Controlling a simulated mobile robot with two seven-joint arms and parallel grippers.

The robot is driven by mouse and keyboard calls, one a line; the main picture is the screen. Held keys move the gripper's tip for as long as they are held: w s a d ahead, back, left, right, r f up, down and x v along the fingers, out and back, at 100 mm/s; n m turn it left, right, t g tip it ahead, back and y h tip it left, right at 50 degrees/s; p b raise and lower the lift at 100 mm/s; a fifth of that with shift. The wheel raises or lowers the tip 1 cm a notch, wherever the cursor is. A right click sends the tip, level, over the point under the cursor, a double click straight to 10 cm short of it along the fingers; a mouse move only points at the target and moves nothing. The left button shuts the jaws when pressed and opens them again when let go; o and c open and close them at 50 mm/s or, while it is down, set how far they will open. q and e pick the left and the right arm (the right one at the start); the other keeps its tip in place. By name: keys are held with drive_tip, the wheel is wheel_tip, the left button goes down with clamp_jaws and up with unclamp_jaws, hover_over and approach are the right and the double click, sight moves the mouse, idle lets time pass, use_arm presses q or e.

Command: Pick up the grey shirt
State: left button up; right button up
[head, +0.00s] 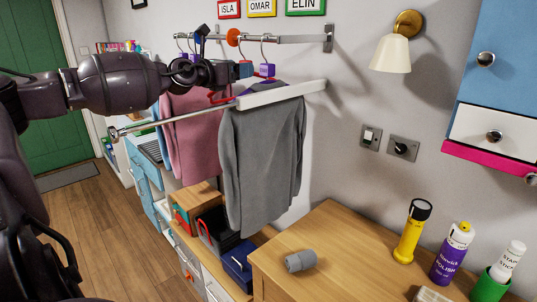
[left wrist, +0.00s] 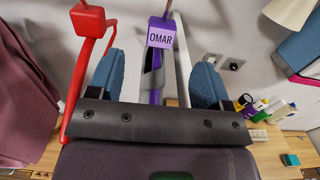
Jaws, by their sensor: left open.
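The grey shirt (head: 262,160) hangs at the middle of the head view, below the wall rail and behind a pale bar. A purple hanger with a purple tag (head: 266,70) shows at its top; the tag reads OMAR in the left wrist view (left wrist: 161,36). My left gripper (head: 238,72) is at the hanger's height, just left of the tag. In the left wrist view its blue-padded fingers (left wrist: 157,80) are apart, with the purple hanger's stem appearing between them. Contact cannot be told. The shirt cloth is not clearly visible there. My right gripper is not in view.
A pink garment (head: 195,130) hangs left of the shirt, near a red hanger (left wrist: 90,40). A thin rod (head: 170,118) and pale bar (head: 285,94) cross in front. Below are boxes (head: 235,265) and a wooden table (head: 335,245) with a grey cylinder and bottles.

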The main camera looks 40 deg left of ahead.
sight(263, 65)
use_arm(q)
drive_tip(key=shift+w+d+r, duration=0.1)
drive_tip(key=shift+w+d, duration=0.05)
drive_tip(key=shift+w, duration=0.75)
drive_tip(key=shift+w+r+p, duration=0.15)
drive_tip(key=shift+w+p, duration=0.35)
drive_tip(key=shift+p, duration=0.1)
drive_tip(key=shift+w+p, duration=0.55)
drive_tip(key=shift+w, duration=0.25)
drive_tip(key=shift+w+d, duration=0.1)
drive_tip(key=shift+w, duration=0.05)
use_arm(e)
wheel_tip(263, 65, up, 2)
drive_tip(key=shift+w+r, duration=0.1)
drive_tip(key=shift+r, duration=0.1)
